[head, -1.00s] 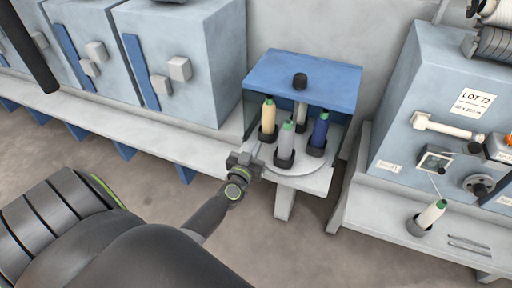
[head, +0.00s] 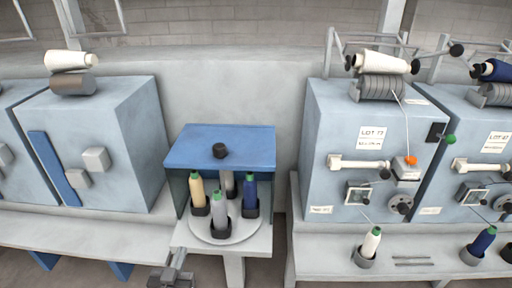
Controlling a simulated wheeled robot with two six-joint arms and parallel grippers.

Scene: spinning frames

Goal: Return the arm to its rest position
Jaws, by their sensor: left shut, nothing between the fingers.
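My left gripper (head: 172,276) shows at the bottom edge of the head view, in front of the small stand and below its round plate. It is shut and empty, apart from the bobbins. Its arm is mostly below the picture. My right gripper is not in view. The blue-topped stand (head: 222,143) holds a round grey turntable (head: 200,228) with a cream bobbin (head: 198,190), a grey bobbin (head: 219,209), a navy bobbin (head: 249,192) and one partly hidden at the back, each in a dark cup.
Spinning machines (head: 340,125) stand on a bench at right, with a white bobbin (head: 371,242) and a blue bobbin (head: 484,240) in cups in front. Grey-blue cabinets (head: 110,125) stand at left. Floor shows at the lower left.

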